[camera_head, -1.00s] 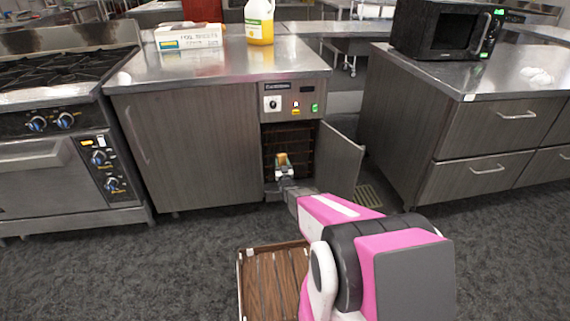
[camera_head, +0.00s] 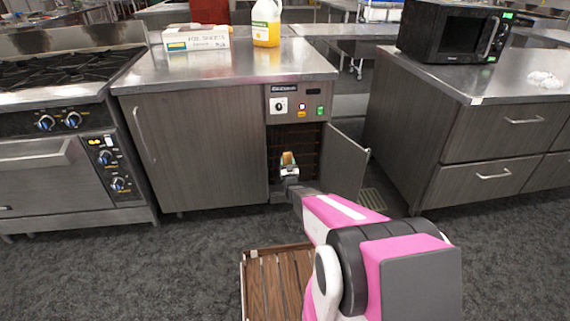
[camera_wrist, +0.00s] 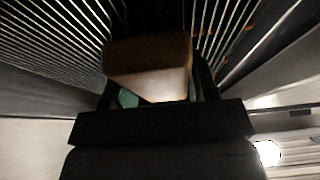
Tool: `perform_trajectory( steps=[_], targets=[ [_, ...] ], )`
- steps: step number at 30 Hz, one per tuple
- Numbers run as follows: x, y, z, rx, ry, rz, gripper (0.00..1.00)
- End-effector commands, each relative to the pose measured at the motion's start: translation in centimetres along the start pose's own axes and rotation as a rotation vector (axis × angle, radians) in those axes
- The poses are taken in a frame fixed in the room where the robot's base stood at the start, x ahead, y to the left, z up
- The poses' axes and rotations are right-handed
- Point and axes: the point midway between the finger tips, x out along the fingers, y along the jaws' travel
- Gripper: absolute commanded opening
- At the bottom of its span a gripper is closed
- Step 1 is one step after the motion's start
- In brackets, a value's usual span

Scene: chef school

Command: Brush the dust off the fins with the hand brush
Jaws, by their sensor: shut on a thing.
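The hand brush (camera_head: 288,159) shows as a small tan block at the end of my arm, inside the open compartment of the metal cabinet. In the wrist view the brush (camera_wrist: 148,55) has a brown upper part and a paler front face. My gripper (camera_head: 289,172) is shut on it; its dark fingers (camera_wrist: 198,82) stand at the brush's sides. The fins (camera_wrist: 45,45) fan out as thin parallel metal strips on both sides ahead of the brush. In the head view the fins (camera_head: 308,140) are dark and hard to make out. The brush's bristles and any contact with the fins are hidden.
The compartment's door (camera_head: 344,163) stands open to the right of my arm. A stove (camera_head: 60,130) is at the left, a drawer counter (camera_head: 480,140) with a microwave at the right. A box (camera_head: 195,38) and yellow jug (camera_head: 266,22) stand on the cabinet top.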

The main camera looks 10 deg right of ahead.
Motion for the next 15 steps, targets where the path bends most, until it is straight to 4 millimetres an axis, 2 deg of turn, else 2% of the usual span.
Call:
perform_trajectory(
  steps=[6, 15],
  targets=[
    [0.0, 1.6, 0.0, 0.0, 0.0, 0.001, 0.31],
    [0.1, 2.7, 0.1, 0.0, 0.0, 0.0, 0.31]
  ],
)
